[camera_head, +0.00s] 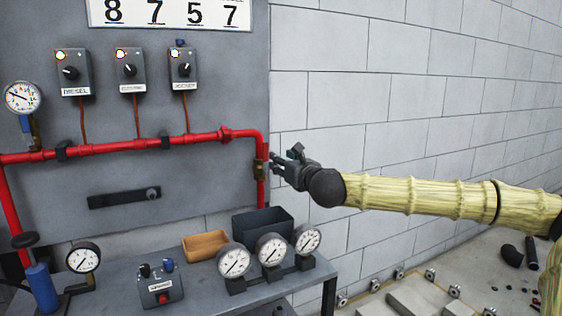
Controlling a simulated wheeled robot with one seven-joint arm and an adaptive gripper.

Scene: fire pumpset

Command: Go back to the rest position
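My gripper (283,161) is at the end of my arm, which reaches in from the right edge in a yellowish ribbed sleeve. It is near the right end of the red pipe (190,140), beside the brass-coloured fitting (259,169) on the pipe's downward leg. I cannot tell whether the fingers touch the fitting. The fingers are small and dark in this view, and their opening is unclear. I see nothing clearly held in them.
A grey panel carries three switch boxes (129,72) and a gauge (22,97). Below, a grey table (190,305) holds several gauges, a wooden tray (206,245), a dark bin (262,225) and a small control box (161,289). A block wall (430,100) stands behind my arm.

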